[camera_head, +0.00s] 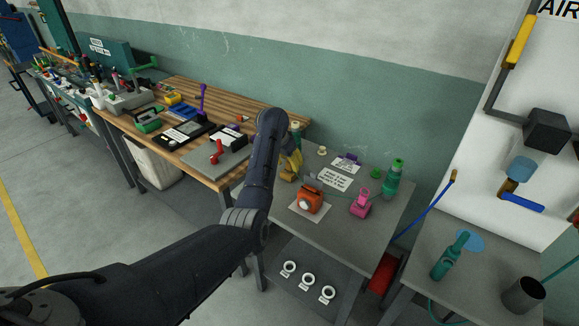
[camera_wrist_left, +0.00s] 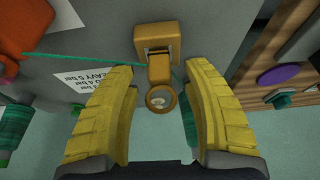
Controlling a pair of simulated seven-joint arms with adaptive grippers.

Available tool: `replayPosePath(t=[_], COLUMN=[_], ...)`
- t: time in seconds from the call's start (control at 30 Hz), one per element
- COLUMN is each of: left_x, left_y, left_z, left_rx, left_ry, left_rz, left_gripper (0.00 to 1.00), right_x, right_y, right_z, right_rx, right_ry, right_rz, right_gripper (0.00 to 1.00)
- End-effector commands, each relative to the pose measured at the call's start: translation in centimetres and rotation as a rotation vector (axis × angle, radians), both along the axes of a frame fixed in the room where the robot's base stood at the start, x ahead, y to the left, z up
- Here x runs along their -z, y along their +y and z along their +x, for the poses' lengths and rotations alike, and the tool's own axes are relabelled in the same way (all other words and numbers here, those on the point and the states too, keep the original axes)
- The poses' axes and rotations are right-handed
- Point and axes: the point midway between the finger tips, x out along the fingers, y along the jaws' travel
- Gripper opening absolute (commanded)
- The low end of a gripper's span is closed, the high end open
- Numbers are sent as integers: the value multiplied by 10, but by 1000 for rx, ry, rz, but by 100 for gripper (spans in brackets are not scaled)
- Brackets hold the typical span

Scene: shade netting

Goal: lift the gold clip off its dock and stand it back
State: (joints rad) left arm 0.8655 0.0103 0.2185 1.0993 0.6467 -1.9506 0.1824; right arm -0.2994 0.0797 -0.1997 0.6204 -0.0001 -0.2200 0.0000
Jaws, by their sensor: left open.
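The gold clip (camera_wrist_left: 160,75) shows in the left wrist view, with a ring at its lower end and a square gold block, apparently its dock (camera_wrist_left: 157,36), at its upper end. Clip and block touch in the picture. My left gripper (camera_wrist_left: 160,70) is open, its yellow fingers on either side of the clip with gaps on both sides. In the head view the left gripper (camera_head: 291,163) is at the left back of the grey table, partly behind my arm, and I cannot make out the clip there. My right gripper is not in view.
An orange device (camera_head: 309,200), a pink clip (camera_head: 361,205), a green bottle (camera_head: 393,180) and a printed card (camera_head: 333,178) are on the grey table (camera_head: 350,238). A wooden bench (camera_head: 190,180) with tools adjoins at left. A thin green line (camera_wrist_left: 85,61) runs to the clip area.

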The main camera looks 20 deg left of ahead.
Motion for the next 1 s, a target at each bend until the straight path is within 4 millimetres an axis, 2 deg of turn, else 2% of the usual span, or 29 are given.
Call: replayPosePath(t=[0.13,0.43,0.83,1.0], left_x=[8,8,8,8], left_y=[-1,-1,-1,-1], left_z=[3,3,3,3], left_rx=[0,0,0,0], left_ry=[1,0,0,0], left_rz=[1,1,1,1], left_gripper=[49,49,2,1], right_x=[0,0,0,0], right_y=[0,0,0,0], right_z=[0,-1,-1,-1], right_rx=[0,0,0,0], right_ry=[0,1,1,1], right_rz=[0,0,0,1], right_gripper=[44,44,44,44])
